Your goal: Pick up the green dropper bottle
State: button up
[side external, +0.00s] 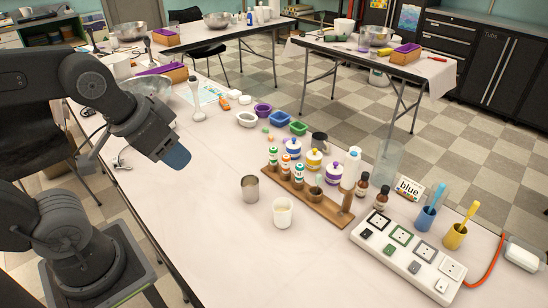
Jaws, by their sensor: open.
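Small white dropper bottles stand upright in a row on a wooden rack (322,205) on the table. The bottle at the rack's left end (273,158) has green markings, and another with green (308,181) stands at the right of the row. Bottles with orange-red markings (286,166) stand between them. I cannot tell from this view which one is meant by the green dropper bottle. My gripper (177,158) is open, raised above the table to the left of the rack, and apart from all the bottles. Its fingertips are small and hard to make out.
A metal cup (250,188) and a white cup (283,212) stand in front of the rack. Lidded jars (313,160) and brown bottles (362,185) stand close behind it. A white power strip (408,258) lies at right. The table's front left is clear.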

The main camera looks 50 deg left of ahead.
jog(key=shift+o, duration=0.3)
jog(key=shift+o, duration=1.3)
jog(key=w+a+r+m+g, duration=0.1)
jog(key=w+a+r+m, duration=0.2)
jog(key=w, duration=0.7)
jog(key=m+g, duration=0.4)
jog(key=m, duration=0.8)
send_over(273, 157)
notch_tip(273, 157, down, 17)
jog(key=shift+m+g, duration=0.3)
jog(key=shift+m, duration=0.5)
jog(key=f, duration=0.1)
jog(key=w+f, duration=0.1)
jog(key=w+a+f, duration=0.1)
jog(key=f, duration=0.1)
notch_tip(273, 157, down, 8)
jog(key=shift+s+r, duration=0.1)
jog(key=shift+s+f, duration=0.2)
jog(key=shift+f, duration=1.25)
jog(key=shift+s+f, duration=0.15)
jog(key=shift+f, duration=1.3)
